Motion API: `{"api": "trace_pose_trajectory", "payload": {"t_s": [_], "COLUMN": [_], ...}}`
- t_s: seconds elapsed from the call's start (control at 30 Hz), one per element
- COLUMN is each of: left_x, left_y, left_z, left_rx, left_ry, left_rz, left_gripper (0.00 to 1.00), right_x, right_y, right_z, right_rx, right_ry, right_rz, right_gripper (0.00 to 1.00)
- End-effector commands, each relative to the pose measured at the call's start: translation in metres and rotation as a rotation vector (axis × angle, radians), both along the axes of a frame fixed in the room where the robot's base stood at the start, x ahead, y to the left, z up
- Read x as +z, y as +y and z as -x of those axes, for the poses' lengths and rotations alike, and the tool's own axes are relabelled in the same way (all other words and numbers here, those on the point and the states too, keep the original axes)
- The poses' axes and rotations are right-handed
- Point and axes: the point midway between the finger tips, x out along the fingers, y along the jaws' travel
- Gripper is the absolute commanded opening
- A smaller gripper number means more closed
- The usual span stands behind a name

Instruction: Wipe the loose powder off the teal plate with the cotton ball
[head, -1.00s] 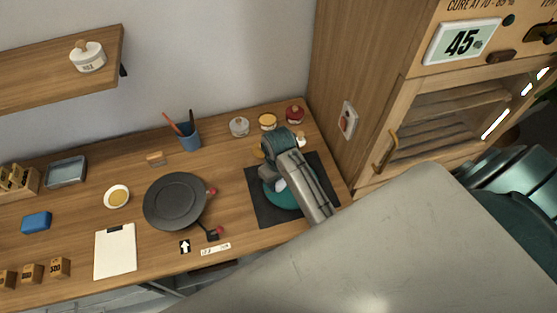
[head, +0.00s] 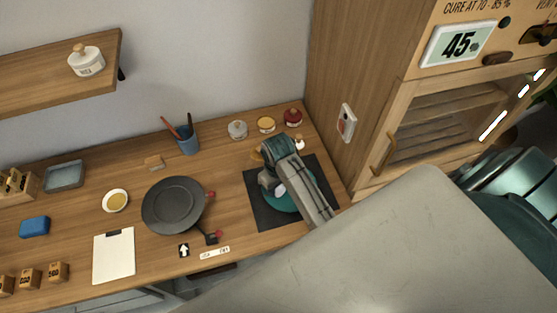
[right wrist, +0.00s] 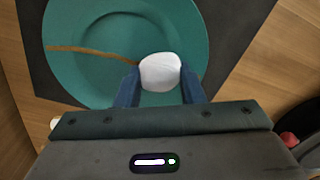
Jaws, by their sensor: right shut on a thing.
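The teal plate (head: 296,204) lies on a dark mat at the right of the counter, partly hidden by my right arm in the head view. In the right wrist view the plate (right wrist: 75,75) shows a thin gold-brown seam (right wrist: 92,51) from its left rim toward the middle. My right gripper (head: 279,187) is over the plate. Its blue fingers (right wrist: 160,82) are shut on the white cotton ball (right wrist: 160,70), which is over the plate's near part. I cannot tell whether the ball touches it. No loose powder is clear to see. My left gripper is not in view.
The dark mat (head: 258,206) surrounds the plate. A dark round turntable (head: 174,204) with red knobs stands to the left. Small jars (head: 266,125) and a blue cup of tools (head: 187,140) stand behind. A wooden cabinet (head: 372,150) rises close on the right.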

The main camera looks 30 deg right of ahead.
Motion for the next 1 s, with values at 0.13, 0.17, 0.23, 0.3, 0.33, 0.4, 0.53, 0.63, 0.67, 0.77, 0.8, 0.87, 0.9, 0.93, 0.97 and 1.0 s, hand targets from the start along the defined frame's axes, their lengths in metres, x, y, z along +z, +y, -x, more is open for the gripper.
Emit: {"api": "trace_pose_trajectory", "payload": {"t_s": [0.13, 0.17, 0.23, 0.3, 0.33, 0.4, 0.53, 0.63, 0.67, 0.77, 0.8, 0.87, 0.9, 0.93, 0.97, 1.0], "left_x": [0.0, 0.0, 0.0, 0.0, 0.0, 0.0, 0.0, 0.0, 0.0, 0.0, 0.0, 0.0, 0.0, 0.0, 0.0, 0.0], "left_y": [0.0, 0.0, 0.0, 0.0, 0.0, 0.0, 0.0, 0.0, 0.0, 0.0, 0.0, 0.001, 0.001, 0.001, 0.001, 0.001], "left_z": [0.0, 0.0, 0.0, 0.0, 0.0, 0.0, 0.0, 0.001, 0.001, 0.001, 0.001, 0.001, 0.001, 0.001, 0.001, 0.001], "left_rx": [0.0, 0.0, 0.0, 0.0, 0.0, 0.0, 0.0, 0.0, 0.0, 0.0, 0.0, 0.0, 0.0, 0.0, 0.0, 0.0], "left_ry": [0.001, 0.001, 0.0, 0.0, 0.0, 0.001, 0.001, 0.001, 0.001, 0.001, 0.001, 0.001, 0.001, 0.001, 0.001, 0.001], "left_rz": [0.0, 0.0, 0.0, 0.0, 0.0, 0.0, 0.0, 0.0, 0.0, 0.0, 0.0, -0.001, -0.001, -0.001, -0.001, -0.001], "left_gripper": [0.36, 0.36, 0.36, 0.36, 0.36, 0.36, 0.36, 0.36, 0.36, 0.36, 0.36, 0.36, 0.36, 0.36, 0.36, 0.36], "right_x": [-0.001, -0.001, -0.002, -0.001, -0.001, 0.0, -0.001, -0.001, -0.001, -0.001, -0.001, 0.0, 0.0, 0.0, 0.0, 0.0], "right_y": [0.0, 0.0, 0.001, 0.001, 0.001, 0.0, 0.0, -0.001, -0.002, -0.003, -0.004, -0.005, -0.005, -0.005, -0.005, -0.006], "right_z": [0.001, 0.002, 0.004, 0.003, 0.002, 0.0, -0.005, -0.006, -0.005, -0.001, 0.001, 0.004, 0.005, 0.005, 0.004, 0.003], "right_rx": [0.0, 0.0, 0.0, 0.0, 0.0, 0.0, 0.0, 0.0, 0.0, 0.0, 0.0, 0.0, 0.0, 0.0, 0.0, 0.0], "right_ry": [0.001, 0.001, 0.001, 0.0, 0.0, 0.001, 0.0, 0.0, 0.0, 0.001, 0.001, 0.0, 0.0, 0.0, 0.0, 0.0], "right_rz": [0.0, 0.0, -0.001, -0.001, 0.0, 0.0, 0.0, 0.001, 0.001, 0.001, 0.001, 0.001, 0.001, 0.0, 0.0, 0.0], "right_gripper": [0.17, 0.17, 0.17, 0.17, 0.17, 0.17, 0.17, 0.17, 0.17, 0.17, 0.17, 0.17, 0.17, 0.17, 0.17, 0.17]}}
